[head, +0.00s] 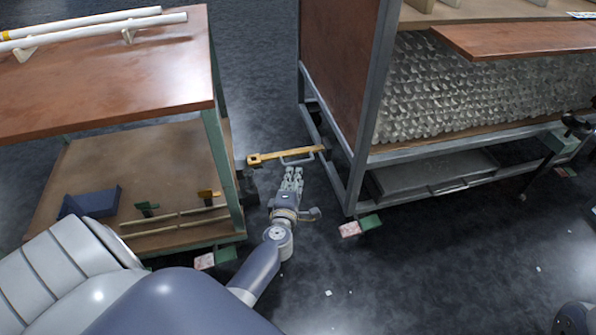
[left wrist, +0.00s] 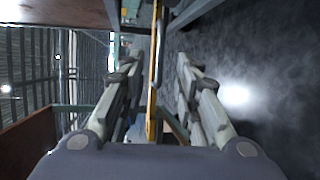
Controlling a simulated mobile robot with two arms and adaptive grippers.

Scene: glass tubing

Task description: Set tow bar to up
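The yellow tow bar (head: 285,155) lies about level across the gap between the left cart and the right cart. A grey loop handle (head: 297,162) sits on its near side. My left gripper (head: 292,172) is just in front of the bar, fingers pointing at the handle. In the left wrist view, the fingers of my left gripper (left wrist: 160,70) are spread apart, with the yellow tow bar (left wrist: 152,115) running between them in the picture. I cannot tell whether they touch it. My right gripper is not in view.
The left cart (head: 120,100) carries white tubes (head: 90,30) on top and a blue block (head: 92,202) on its lower shelf. The right cart's grey frame (head: 352,180) stands close to the gripper, with glass pieces (head: 470,90) inside. Dark floor (head: 430,260) is open in front.

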